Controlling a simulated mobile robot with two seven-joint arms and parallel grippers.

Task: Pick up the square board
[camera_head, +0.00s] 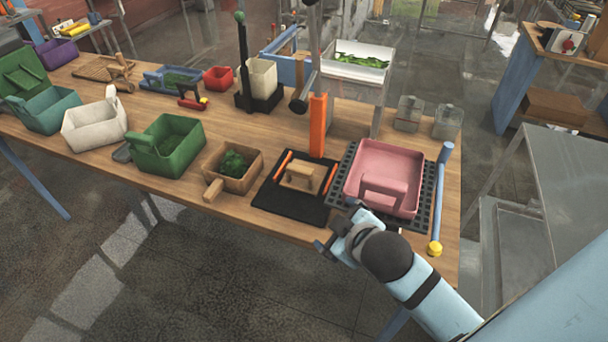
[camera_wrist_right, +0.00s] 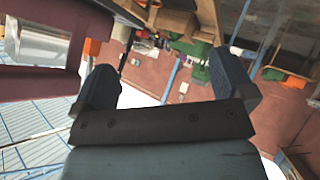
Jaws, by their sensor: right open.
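A square wooden board (camera_head: 297,181) with a raised wooden handle lies in a black tray (camera_head: 268,198) with orange strips, near the table's front edge. It looks like the square board; I cannot make it out surely in the right wrist view. My right gripper (camera_head: 338,228) is at the front edge of the table, to the lower right of the black tray and in front of the pink bin (camera_head: 402,180). In the wrist view the right gripper (camera_wrist_right: 166,78) has its fingers wide apart with nothing between them. My left gripper is not in view.
The pink bin on a black grid mat (camera_head: 428,205) stands right of the black tray. An orange post (camera_head: 318,125) rises behind it. A wooden box (camera_head: 233,166) with green contents sits left. A blue bar (camera_head: 440,195) lies at the right edge. Floor in front is clear.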

